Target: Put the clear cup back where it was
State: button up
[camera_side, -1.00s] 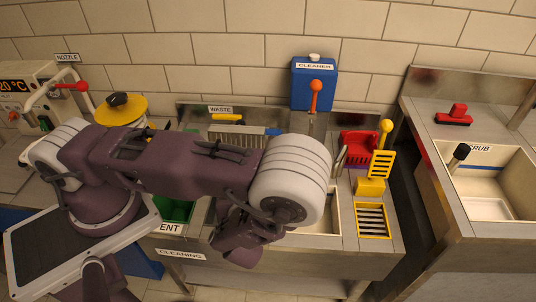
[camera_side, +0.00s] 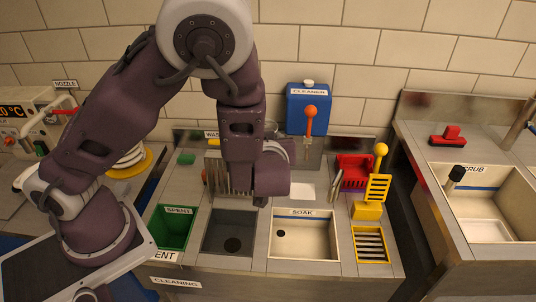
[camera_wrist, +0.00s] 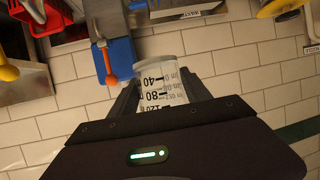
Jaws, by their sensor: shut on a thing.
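My gripper (camera_wrist: 160,76) is shut on the clear cup (camera_wrist: 165,92). In the wrist view the cup sits between both fingers, with black marks such as 40, 80 and 120 on its wall. In the side view my wrist is over the back of the cleaning counter (camera_side: 215,262), in front of the waste area. The fingers and most of the cup are hidden there behind my arm.
The blue cleaner box (camera_side: 309,108) with an orange-topped lever stands right of my wrist. A soak basin (camera_side: 303,213), a grey basin (camera_side: 231,216) and a green spent bin (camera_side: 173,228) lie in front. A red caddy (camera_side: 355,172) and yellow rack (camera_side: 378,188) stand at right.

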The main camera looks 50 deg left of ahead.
jog(key=w+f+m+t+h, duration=0.2)
jog(key=w+f+m, duration=0.1)
jog(key=f, duration=0.8)
jog(key=w+f+m+t+h, duration=0.2)
jog(key=w+f, duration=0.4)
jog(key=f, duration=0.5)
jog(key=shift+w+d+f+m+h, duration=0.2)
jog(key=shift+f+m+h, duration=0.05)
jog(key=shift+m+h, duration=0.3)
jog(key=shift+m+t+h, duration=0.5)
jog(key=shift+m+h, duration=0.15)
jog(key=shift+h, duration=0.2)
jog(key=f, duration=0.2)
jog(key=s+f, duration=0.1)
jog(key=f, duration=0.2)
jog(key=s+f, duration=0.1)
jog(key=f, duration=0.1)
jog(key=shift+s+d+f, duration=0.1)
jog(key=shift+d+f, duration=0.15)
jog(key=shift+f, duration=0.05)
jog(key=w+a, duration=0.1)
jog(key=w, duration=0.3)
jog(key=w+a, duration=0.1)
jog(key=w, duration=0.4)
jog(key=w+a, duration=0.2)
jog(key=w, duration=0.2)
jog(key=shift+w, duration=0.15)
